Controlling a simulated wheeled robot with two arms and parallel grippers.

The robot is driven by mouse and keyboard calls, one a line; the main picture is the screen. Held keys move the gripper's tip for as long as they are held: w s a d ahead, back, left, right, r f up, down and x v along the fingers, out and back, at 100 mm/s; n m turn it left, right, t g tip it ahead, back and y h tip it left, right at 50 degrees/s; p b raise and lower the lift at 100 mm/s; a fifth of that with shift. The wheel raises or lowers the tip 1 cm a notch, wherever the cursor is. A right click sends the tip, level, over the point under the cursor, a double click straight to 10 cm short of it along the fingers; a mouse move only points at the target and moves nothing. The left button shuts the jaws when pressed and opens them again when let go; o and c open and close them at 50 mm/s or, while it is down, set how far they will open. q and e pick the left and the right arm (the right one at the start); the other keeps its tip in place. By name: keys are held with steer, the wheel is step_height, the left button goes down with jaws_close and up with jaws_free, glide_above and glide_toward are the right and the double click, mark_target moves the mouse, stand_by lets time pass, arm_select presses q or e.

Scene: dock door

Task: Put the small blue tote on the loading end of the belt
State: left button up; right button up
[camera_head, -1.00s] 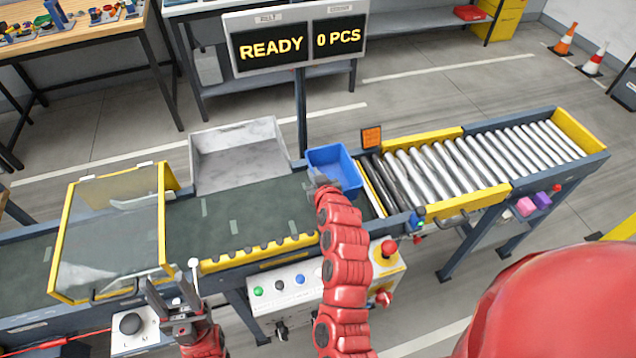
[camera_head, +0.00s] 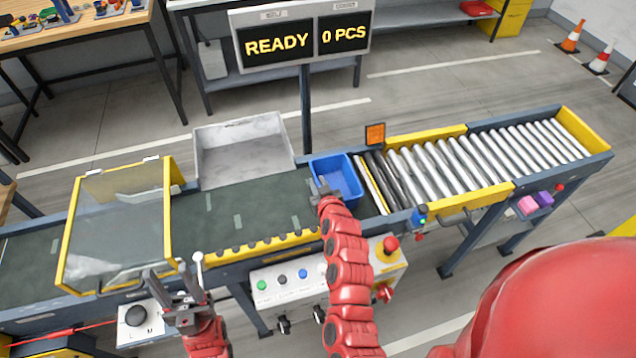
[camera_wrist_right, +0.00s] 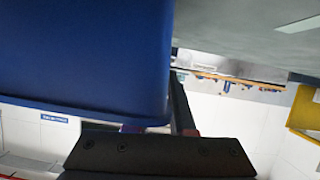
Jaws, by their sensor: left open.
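The small blue tote (camera_head: 337,178) is upright at the right end of the dark green belt (camera_head: 260,212), beside the rollers. I cannot tell whether its base touches the belt. My right gripper (camera_head: 325,194) is at the tote's near left corner and appears shut on its wall. In the right wrist view, the tote (camera_wrist_right: 85,55) fills the upper left, with one dark finger (camera_wrist_right: 183,105) along its edge; the other finger is hidden. My left gripper (camera_head: 178,292) is open and empty, in front of the belt's near edge by the clear hood.
A yellow-framed clear hood (camera_head: 118,225) covers the belt's left part. A grey bin (camera_head: 243,150) stands behind the belt. Metal rollers (camera_head: 450,165) extend right. A button panel (camera_head: 290,285) and red stop button (camera_head: 390,244) are in front. The display (camera_head: 303,40) reads READY, 0 PCS.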

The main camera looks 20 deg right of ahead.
steer(key=shift+o, duration=0.4)
